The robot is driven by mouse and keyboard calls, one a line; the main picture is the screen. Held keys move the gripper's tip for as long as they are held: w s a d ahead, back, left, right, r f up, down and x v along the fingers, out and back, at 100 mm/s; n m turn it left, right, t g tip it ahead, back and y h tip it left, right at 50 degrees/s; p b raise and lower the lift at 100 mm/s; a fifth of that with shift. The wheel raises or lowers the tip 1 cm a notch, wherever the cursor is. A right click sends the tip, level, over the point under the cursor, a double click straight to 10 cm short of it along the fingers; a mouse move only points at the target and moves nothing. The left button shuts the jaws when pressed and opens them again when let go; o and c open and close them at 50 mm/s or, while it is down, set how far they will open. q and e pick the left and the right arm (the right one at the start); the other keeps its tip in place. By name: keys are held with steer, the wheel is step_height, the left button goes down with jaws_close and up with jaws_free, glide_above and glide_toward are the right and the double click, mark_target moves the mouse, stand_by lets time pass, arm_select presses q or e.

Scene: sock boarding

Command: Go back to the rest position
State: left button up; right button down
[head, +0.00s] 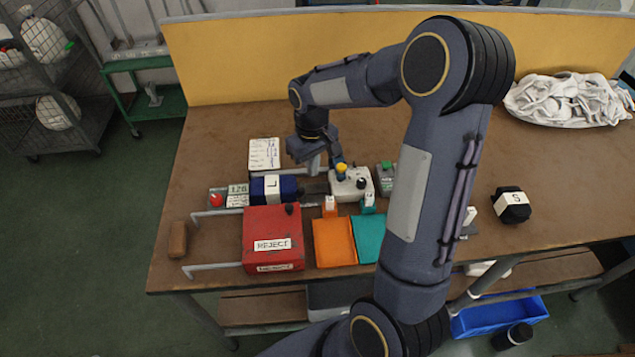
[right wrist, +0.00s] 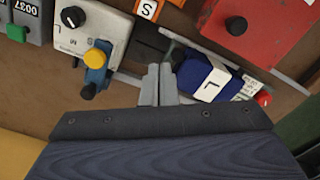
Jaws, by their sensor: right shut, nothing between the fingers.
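My right gripper (head: 316,166) is over the back middle of the brown table. In the right wrist view its fingers (right wrist: 158,86) are together with nothing between them. They point at the gap between the white control box (head: 352,184) and a dark blue bundle (head: 290,187) with a white band marked L. The box has a yellow knob and a black knob; it also shows in the right wrist view (right wrist: 70,40), as does the bundle (right wrist: 190,78). My right arm crosses the table's middle and hides part of it. My left gripper is not in view.
A red REJECT box (head: 272,225), an orange tray (head: 335,243) and a teal tray (head: 367,238) line the front. A black bundle marked S (head: 511,210) lies right. A white cloth pile (head: 567,100) sits back right, before the yellow panel (head: 260,60). The table's left back corner is clear.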

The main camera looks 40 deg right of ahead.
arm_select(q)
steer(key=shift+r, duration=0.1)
arm_select(e)
steer(key=shift+r, duration=0.15)
steer(key=s+a+r+t+y, duration=0.1)
steer(key=s+a+r+t, duration=0.1)
steer(key=s, duration=0.5)
steer(key=s+a+r+m+t+y, duration=0.1)
steer(key=s+a+r, duration=0.3)
steer(key=s, duration=0.3)
steer(key=s+a+r+t+y, duration=0.1)
steer(key=s+a+r+t, duration=0.1)
steer(key=s+a+r, duration=0.2)
steer(key=s+a, duration=0.1)
steer(key=s, duration=0.1)
steer(key=shift+s+m+t+y, duration=0.3)
steer(key=shift+s+m+y, duration=0.1)
steer(key=shift+w+d, duration=0.1)
